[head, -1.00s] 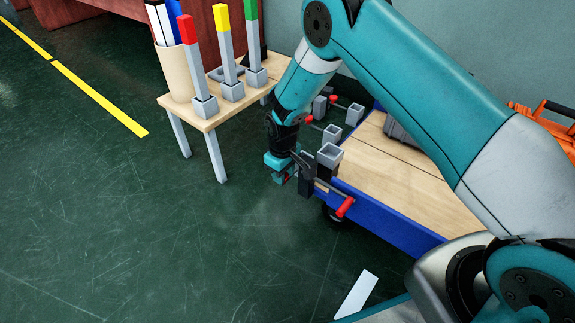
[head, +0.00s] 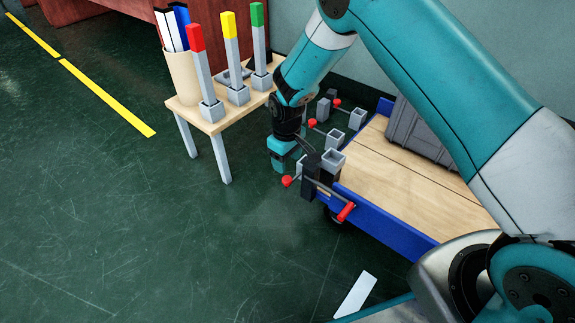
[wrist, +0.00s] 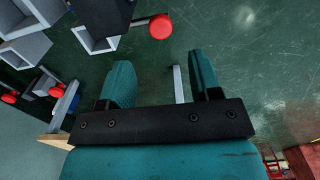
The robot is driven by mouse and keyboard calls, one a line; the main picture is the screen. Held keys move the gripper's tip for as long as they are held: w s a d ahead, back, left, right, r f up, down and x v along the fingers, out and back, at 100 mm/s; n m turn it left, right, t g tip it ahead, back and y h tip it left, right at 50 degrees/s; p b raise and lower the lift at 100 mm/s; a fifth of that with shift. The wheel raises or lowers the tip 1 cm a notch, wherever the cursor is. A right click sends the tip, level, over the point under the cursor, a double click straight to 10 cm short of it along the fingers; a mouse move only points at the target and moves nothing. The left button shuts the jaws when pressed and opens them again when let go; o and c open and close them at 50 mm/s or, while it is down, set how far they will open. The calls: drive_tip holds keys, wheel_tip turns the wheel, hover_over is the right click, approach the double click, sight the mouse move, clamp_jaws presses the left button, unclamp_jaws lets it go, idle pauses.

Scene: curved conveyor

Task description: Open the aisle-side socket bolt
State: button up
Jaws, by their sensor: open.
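The nearest socket (head: 333,160), a grey square-mouthed box on a dark block, stands at the cart's near left corner. I take it as the aisle-side one. Its bolt has a thin rod with a red handle (head: 346,212) at the right and a red knob (head: 287,181) at the left. My gripper (head: 281,160) points down just behind and above that knob, apart from it. In the wrist view its fingers (wrist: 163,76) are open and empty, with a red knob (wrist: 160,27) ahead of them. Whether the bolt is drawn cannot be told.
Two more sockets with red-knobbed bolts (head: 334,138) stand behind. The cart (head: 410,165) carries a grey case (head: 420,135). A small table (head: 215,122) with red, yellow and green-topped posts and a cup stands at the left. Floor at the front left is clear.

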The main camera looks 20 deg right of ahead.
wheel_tip(320, 180, up, 10)
drive_tip(key=p, duration=0.3)
drive_tip(key=shift+f, duration=0.15)
drive_tip(key=s+a+r+y+p, duration=0.1)
drive_tip(key=s+r, duration=0.4)
drive_tip(key=r, duration=0.4)
drive_tip(key=s+a+r+y+p, duration=0.1)
drive_tip(key=s+r, duration=0.4)
drive_tip(key=r, duration=0.5)
drive_tip(key=s+d+r+y+p, duration=0.1)
drive_tip(key=s+r, duration=0.4)
drive_tip(key=s, duration=0.5)
drive_tip(key=s+r+y+p, duration=0.1)
drive_tip(key=s+r, duration=0.4)
drive_tip(key=s, duration=0.6)
wheel_tip(320, 180, up, 38)
drive_tip(key=w+p, duration=0.1)
drive_tip(key=p, duration=3.6)
